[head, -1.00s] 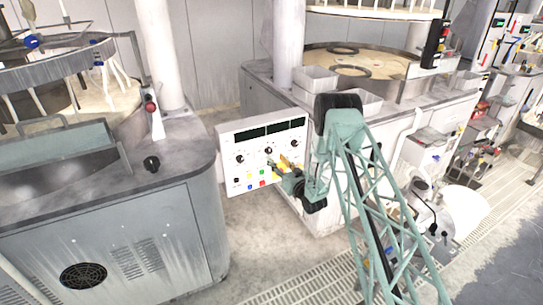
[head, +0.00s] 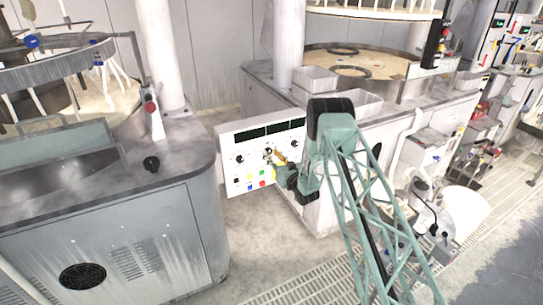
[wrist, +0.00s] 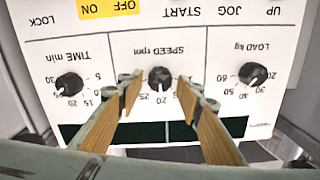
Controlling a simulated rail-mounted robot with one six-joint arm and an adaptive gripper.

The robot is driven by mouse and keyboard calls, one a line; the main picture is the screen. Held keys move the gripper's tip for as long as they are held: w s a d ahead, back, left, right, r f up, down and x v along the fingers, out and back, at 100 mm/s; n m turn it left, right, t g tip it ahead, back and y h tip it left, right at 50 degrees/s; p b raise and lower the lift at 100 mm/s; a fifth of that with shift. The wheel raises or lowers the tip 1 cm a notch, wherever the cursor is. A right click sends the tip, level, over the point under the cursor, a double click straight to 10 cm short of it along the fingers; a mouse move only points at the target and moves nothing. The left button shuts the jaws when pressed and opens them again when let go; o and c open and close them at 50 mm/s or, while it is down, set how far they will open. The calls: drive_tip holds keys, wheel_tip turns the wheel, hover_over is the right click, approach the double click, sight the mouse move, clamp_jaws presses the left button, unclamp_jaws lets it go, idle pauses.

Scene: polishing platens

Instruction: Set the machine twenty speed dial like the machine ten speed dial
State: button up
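A white control panel (head: 229,177) stands on the front of the machine in the middle of the head view. It has dark displays, a row of black dials and coloured buttons. In the wrist view the panel appears upside down, and the black speed dial (wrist: 159,78), labelled SPEED rpm, is in the centre. My gripper (wrist: 159,88) is open, its wood-coloured fingers on either side of the speed dial with gaps showing. The head view shows my gripper (head: 274,157) at the middle dial. The dial's exact setting is hard to read. No machine number is legible.
The time dial (wrist: 69,84) and load dial (wrist: 252,73) flank the speed dial. Lock, off/on, start, jog and up labels lie beyond. A grey machine (head: 130,235) stands at left in the head view. White bins (head: 317,77) sit on the panel's machine.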

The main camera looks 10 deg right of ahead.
drive_tip(key=c, duration=0.6)
drive_tip(key=shift+c, duration=0.2)
drive_tip(key=shift+f+m+b, duration=0.1)
drive_tip(key=shift+m+b, duration=0.35)
drive_tip(key=shift+m, duration=0.05)
drive_tip(key=m+b, duration=0.2)
drive_tip(key=m, duration=0.1)
drive_tip(key=m+b, duration=0.2)
drive_tip(key=m, duration=0.1)
drive_tip(key=shift+d+m, duration=0.1)
drive_tip(key=shift+m, duration=0.2)
drive_tip(key=m+b, duration=0.2)
drive_tip(key=m, duration=0.2)
drive_tip(key=shift+m, duration=0.3)
drive_tip(key=shift+m+b, duration=0.5)
drive_tip(key=shift+m, duration=1.3)
